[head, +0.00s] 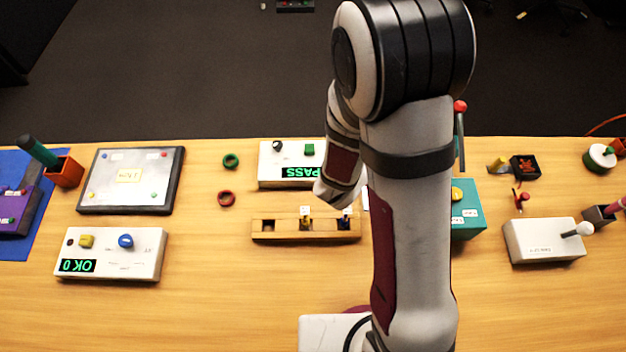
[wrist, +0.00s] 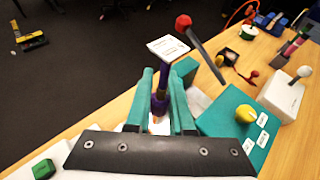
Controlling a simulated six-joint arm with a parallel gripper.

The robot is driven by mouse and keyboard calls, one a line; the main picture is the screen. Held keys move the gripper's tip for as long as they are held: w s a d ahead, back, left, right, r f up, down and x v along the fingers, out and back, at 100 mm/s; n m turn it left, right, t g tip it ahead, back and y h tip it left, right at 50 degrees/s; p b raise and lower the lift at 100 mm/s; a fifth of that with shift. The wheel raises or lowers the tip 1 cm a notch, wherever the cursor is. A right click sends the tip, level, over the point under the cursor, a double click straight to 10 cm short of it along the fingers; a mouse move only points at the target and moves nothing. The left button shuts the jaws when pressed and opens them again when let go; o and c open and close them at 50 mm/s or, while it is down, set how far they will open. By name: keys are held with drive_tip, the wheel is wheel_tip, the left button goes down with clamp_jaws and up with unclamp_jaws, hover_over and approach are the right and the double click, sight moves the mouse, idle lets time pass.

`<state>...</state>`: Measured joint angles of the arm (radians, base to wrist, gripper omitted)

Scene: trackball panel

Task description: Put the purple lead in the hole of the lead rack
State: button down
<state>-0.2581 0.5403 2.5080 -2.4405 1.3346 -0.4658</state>
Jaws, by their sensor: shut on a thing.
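The purple lead (wrist: 161,88) shows in the wrist view, upright between the teal fingers of my gripper (wrist: 163,95), which are shut on it. A white tag (wrist: 168,48) with print is at the lead's top. The lead's lower end is hidden by the gripper body. In the head view my own arm hides the gripper and the purple lead. The wooden lead rack (head: 287,238) lies left of my arm in the head view. Its left hole (head: 268,226) looks empty; a yellow lead (head: 305,223) and a blue lead (head: 345,222) stand in it. The rack is not seen in the wrist view.
A teal box (head: 467,217) with a yellow knob and a red-topped lever (head: 460,125) stand right of my arm. A white PASS unit (head: 272,178) is behind the rack. Red ring (head: 226,198) and green ring (head: 231,161) lie left. Table in front of the rack is clear.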

drive_tip(key=w+a+r+n+t+y, duration=0.2)
drive_tip(key=a+r, duration=0.2)
drive_tip(key=r, duration=0.5)
drive_tip(key=w+a+r+n+t+y, duration=0.15)
drive_tip(key=a+r, duration=0.25)
drive_tip(key=r, duration=0.6)
drive_tip(key=s+a+f+n+y, duration=0.1)
drive_tip(key=s+a+f, duration=0.3)
drive_tip(key=a+f, duration=0.2)
drive_tip(key=s+a+f+n+y, duration=0.2)
drive_tip(key=s+a+f, duration=0.2)
drive_tip(key=a+f, duration=0.3)
drive_tip(key=s+a+f+n+y, duration=0.2)
drive_tip(key=s+a+f, duration=0.2)
drive_tip(key=f, duration=0.9)
drive_tip(key=shift+s+a+t+y, duration=0.15)
drive_tip(key=shift+a, duration=0.45)
drive_tip(key=shift+s+a+t+y, duration=0.1)
drive_tip(key=shift+a, duration=0.45)
drive_tip(key=shift+n, duration=0.25)
drive_tip(key=f, duration=0.4)
drive_tip(key=s+f, duration=0.1)
drive_tip(key=shift+a+f, duration=0.15)
drive_tip(key=shift+f, duration=0.25)
drive_tip(key=shift+w+f, duration=0.1)
drive_tip(key=shift+f, duration=0.05)
drive_tip(key=c, duration=0.8)
unclamp_jaws()
